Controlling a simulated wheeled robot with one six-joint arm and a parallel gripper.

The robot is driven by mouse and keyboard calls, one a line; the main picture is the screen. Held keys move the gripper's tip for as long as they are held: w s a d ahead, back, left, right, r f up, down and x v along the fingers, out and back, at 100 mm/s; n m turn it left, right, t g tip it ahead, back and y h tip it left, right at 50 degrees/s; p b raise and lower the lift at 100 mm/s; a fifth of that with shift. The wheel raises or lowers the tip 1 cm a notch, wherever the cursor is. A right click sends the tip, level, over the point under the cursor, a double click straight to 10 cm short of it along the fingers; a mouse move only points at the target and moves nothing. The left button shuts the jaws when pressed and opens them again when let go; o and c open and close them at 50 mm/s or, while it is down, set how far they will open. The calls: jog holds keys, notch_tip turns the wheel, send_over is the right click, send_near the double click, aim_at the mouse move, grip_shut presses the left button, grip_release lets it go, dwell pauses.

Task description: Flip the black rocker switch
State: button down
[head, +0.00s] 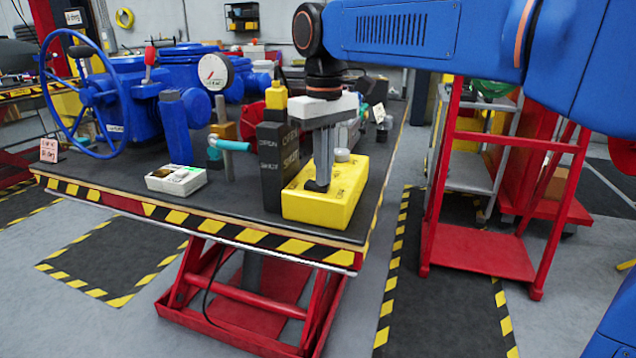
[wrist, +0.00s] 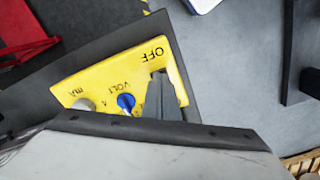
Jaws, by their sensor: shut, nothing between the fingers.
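A yellow box (head: 325,208) sits at the front right corner of the dark tabletop. It also shows in the wrist view (wrist: 95,72), with OFF, VOLT and mA lettering, a blue knob (wrist: 126,101) and a grey knob (wrist: 84,104). My gripper (head: 322,181) points down over the box with its fingers together and empty. A small black part, apparently the rocker switch (head: 313,186), shows right at the fingertips. The fingers hide much of it, so I cannot tell its tilt or whether they touch it. In the wrist view my fingers (wrist: 160,82) cover the area near OFF.
A black block (head: 271,165) lettered OPEN and SHUT stands just left of the yellow box. A teal handle (head: 233,145) and a small white box (head: 176,180) are further left. A red cart (head: 480,257) stands right of the table, with open floor between.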

notch_tip(320, 180, up, 7)
dwell(1.2)
jog(key=s+d+f+m+t, duration=0.15)
jog(key=s+d+f, duration=0.25)
jog(key=d, duration=0.5)
jog(key=s+d+f+m+t, duration=0.1)
jog(key=s+d+f+m, duration=0.2)
jog(key=s+d+f, duration=0.5)
jog(key=s+d+f+m+t, duration=0.2)
jog(key=s+d+f, duration=0.6)
jog(key=f, duration=0.7)
jog(key=shift+s+d+f+m, duration=0.35)
jog(key=shift+d+m, duration=0.4)
jog(key=shift+d, duration=0.25)
